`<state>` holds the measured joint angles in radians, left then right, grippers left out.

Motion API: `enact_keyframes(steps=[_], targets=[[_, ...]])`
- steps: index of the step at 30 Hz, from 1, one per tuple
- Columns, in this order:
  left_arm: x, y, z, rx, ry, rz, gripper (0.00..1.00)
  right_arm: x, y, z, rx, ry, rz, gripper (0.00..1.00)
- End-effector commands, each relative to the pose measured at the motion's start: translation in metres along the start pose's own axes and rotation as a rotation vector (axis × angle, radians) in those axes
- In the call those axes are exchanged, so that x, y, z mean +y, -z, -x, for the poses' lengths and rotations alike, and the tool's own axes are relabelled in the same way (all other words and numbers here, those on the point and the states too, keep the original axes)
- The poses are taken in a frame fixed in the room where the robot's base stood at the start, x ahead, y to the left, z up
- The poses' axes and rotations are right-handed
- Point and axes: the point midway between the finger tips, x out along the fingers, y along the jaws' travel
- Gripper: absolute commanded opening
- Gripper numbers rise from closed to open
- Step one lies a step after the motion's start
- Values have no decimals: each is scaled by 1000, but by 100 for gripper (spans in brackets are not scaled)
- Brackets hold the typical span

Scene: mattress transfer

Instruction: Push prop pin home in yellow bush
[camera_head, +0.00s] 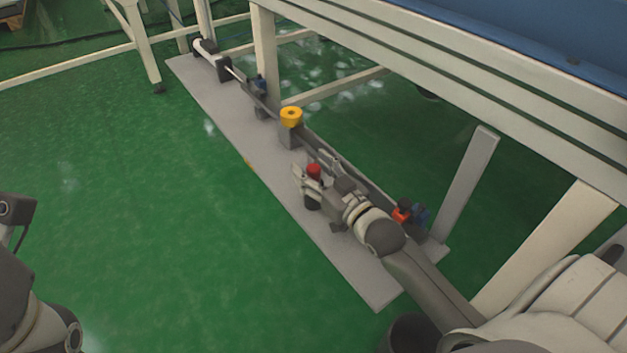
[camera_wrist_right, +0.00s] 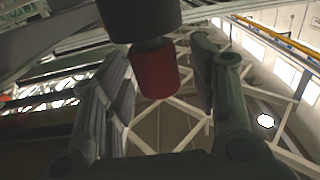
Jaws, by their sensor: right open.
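A yellow bush (camera_head: 291,115) with a dark hole in its top sits on a grey block on the long grey plate. A red knob (camera_head: 313,171) stands upright on a dark cylinder (camera_head: 312,201), nearer to me along the plate; I take it to be the prop pin in a holder. My right gripper (camera_head: 314,174) is open with a finger on either side of the red knob. In the right wrist view, the red knob (camera_wrist_right: 154,72) lies between the spread fingers, with the dark cylinder (camera_wrist_right: 140,18) above it. Any contact is unclear. Only part of my left arm shows, at the left edge.
The grey base plate (camera_head: 215,100) runs diagonally across the green floor. A white cylinder (camera_head: 206,48) with a rod lies at its far end. A cream frame (camera_head: 480,75) overhangs the right side.

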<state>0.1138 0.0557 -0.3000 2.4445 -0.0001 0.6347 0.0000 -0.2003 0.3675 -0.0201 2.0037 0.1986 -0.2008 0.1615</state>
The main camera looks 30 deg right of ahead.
Motion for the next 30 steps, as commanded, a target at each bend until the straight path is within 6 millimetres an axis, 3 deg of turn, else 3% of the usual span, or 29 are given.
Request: enact_keyframes(steps=[4, 17, 30], targets=[[0, 0, 0, 0, 0, 0, 40, 0, 0, 0, 0, 0, 0, 54], [0, 0, 0, 1, 0, 1, 40, 0, 0, 0, 0, 0, 0, 0], [-1, 2, -5, 5, 2, 1, 40, 0, 10, 0, 3, 0, 1, 0]])
